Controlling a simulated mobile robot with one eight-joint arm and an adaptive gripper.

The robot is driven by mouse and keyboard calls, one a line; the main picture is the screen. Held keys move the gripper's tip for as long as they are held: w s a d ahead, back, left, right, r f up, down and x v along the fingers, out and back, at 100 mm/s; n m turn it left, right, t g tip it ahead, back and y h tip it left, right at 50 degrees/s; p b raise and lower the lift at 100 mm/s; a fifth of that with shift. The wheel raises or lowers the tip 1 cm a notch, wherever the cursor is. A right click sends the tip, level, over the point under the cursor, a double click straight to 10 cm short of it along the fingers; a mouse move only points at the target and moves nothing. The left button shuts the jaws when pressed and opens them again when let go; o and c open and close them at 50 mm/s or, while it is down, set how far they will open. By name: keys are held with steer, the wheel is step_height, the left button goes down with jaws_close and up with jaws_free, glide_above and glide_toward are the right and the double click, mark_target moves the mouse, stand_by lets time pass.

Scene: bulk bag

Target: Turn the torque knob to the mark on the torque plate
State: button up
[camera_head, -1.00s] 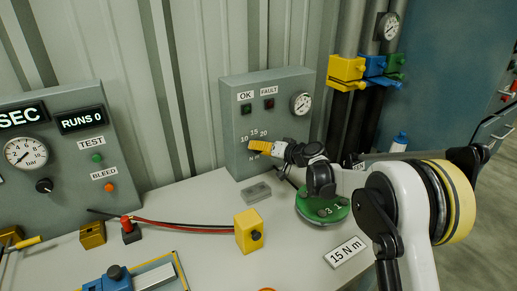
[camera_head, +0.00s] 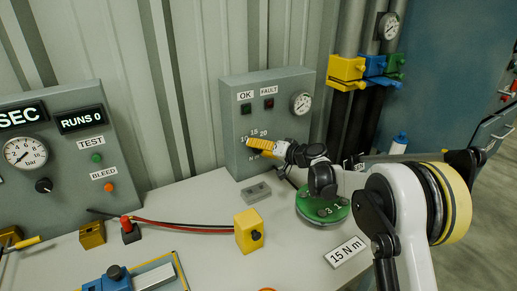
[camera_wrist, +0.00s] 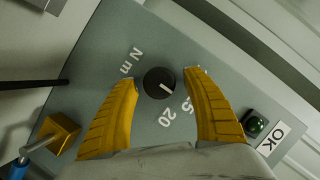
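The torque plate (camera_head: 237,122) is the grey upright panel with the marks 10, 15, 20 and "N m". In the wrist view the torque knob (camera_wrist: 158,82) is round and black with a white pointer line. The line points to the lower right, roughly toward the 15 mark (camera_wrist: 188,105); the 10 mark is hidden there by a finger. My gripper (camera_wrist: 163,77) has its two yellow fingers spread, one on each side of the knob, with gaps showing. In the head view my gripper (camera_head: 262,147) covers the knob. A card reading "15 N m" (camera_head: 346,252) lies on the bench.
The panel also bears OK and FAULT lamps (camera_head: 257,106) and a gauge (camera_head: 301,103). A grey block (camera_head: 256,192), a yellow block (camera_head: 248,232) and a green disc (camera_head: 312,208) stand on the bench below. A yellow block (camera_wrist: 58,131) shows beside a finger.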

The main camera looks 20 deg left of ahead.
steer(key=v, duration=1.2)
steer(key=s+d+r+m+h, duration=0.1)
steer(key=s+d+r+h, duration=0.2)
steer(key=s+d, duration=0.55)
steer(key=s+d+r+m+h, duration=0.1)
steer(key=s+d+r+h, duration=0.3)
steer(key=s+d, duration=0.5)
steer(key=s+d+f+h, duration=0.3)
steer(key=s+d, duration=0.6)
steer(key=s+d+f+m+t+h, duration=0.1)
steer(key=s+d+f+h, duration=0.2)
steer(key=s+d, duration=0.7)
steer(key=shift+m+h, duration=0.3)
